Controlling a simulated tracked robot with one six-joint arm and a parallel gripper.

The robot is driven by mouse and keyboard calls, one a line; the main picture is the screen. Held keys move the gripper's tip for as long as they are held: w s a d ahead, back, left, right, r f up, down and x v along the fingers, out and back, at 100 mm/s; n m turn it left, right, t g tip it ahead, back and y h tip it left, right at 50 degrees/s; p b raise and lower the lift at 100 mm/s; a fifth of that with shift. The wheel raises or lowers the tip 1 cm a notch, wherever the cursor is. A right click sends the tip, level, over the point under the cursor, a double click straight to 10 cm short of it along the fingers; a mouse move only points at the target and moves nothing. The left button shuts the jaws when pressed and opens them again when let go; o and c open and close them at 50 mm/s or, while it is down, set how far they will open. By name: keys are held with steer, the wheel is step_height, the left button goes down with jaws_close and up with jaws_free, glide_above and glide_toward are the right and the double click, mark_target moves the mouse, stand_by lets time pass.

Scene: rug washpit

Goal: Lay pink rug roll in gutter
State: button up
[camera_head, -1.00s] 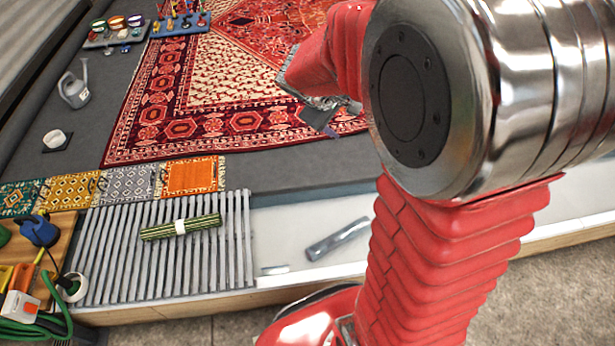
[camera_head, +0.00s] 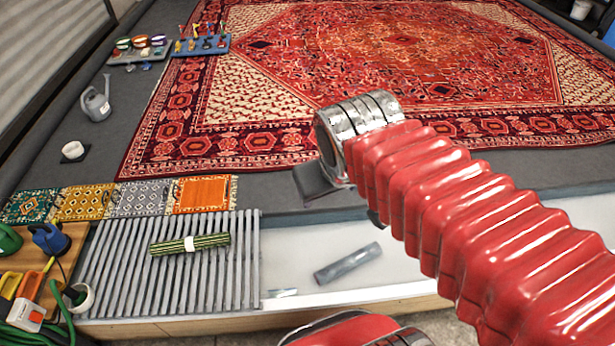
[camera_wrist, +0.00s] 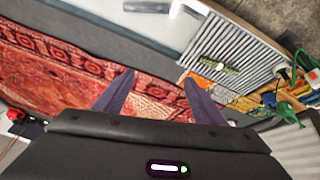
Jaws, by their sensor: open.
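I see no pink rug roll in either view. A green striped roll with a white band (camera_head: 190,243) lies across the grey slatted rack (camera_head: 107,275); it also shows in the wrist view (camera_wrist: 219,67). A white trough (camera_head: 420,264), which may be the gutter, runs right from the rack; a grey cylinder (camera_head: 348,263) lies in it. My gripper (camera_wrist: 158,96) is open in the wrist view, with nothing between its fingers and the red rug behind them. In the head view it is mostly hidden by my wrist.
A large red patterned rug (camera_head: 420,60) covers the dark floor. Small rug samples, one orange (camera_head: 204,195), lie along the rack. A watering can (camera_head: 97,103) and a white cup (camera_head: 73,150) stand at left. A wooden board (camera_head: 30,262) holds tools and a green hose.

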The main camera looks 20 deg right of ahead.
steer(key=shift+t+y, duration=0.3)
steer(key=shift+y, duration=0.4)
steer(key=s+a, duration=0.3)
steer(key=shift+r, duration=0.2)
